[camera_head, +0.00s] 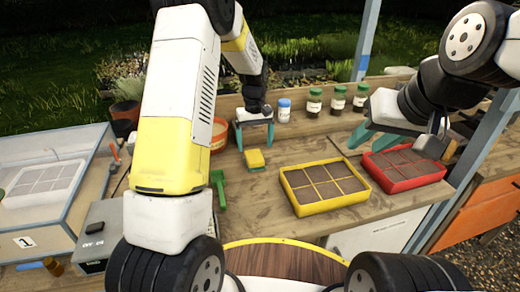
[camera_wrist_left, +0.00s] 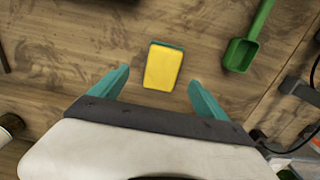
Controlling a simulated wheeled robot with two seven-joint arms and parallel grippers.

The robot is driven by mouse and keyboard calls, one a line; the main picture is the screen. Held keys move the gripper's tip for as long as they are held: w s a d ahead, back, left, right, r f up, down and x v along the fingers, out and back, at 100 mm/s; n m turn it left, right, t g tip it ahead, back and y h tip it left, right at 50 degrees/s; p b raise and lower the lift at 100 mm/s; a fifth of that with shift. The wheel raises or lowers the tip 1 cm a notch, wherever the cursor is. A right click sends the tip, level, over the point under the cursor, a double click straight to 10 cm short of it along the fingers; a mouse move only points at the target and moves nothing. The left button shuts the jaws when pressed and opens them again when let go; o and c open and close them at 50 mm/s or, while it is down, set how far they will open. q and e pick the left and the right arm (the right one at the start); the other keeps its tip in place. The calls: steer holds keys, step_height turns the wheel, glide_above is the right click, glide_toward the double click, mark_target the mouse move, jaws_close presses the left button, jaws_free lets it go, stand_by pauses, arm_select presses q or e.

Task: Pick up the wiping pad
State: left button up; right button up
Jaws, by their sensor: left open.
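The wiping pad (camera_head: 254,158) is a small yellow block with a green edge, lying on the wooden bench. In the left wrist view the wiping pad (camera_wrist_left: 163,68) lies ahead of the fingertips, between their lines. My left gripper (camera_head: 255,148) is open and empty above the pad, its teal fingers spread and pointing down; its fingers also show in the left wrist view (camera_wrist_left: 160,88). My right gripper (camera_head: 383,138) is at the right, near the red tray, with teal fingers partly visible. Whether it holds anything is unclear.
A green scoop (camera_head: 219,188) lies left of the pad. A yellow seed tray (camera_head: 325,207) and a red seed tray (camera_head: 408,186) sit to the right. Several small bottles (camera_head: 314,103) stand at the back. A grey box (camera_head: 97,228) is at the left. Bare bench surrounds the pad.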

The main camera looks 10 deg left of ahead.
mark_target(254, 156)
arm_select(q)
step_height(254, 156, down, 7)
steer(key=shift+a+r, duration=0.15)
steer(key=shift+r, duration=0.05)
steer(key=c, duration=1.5)
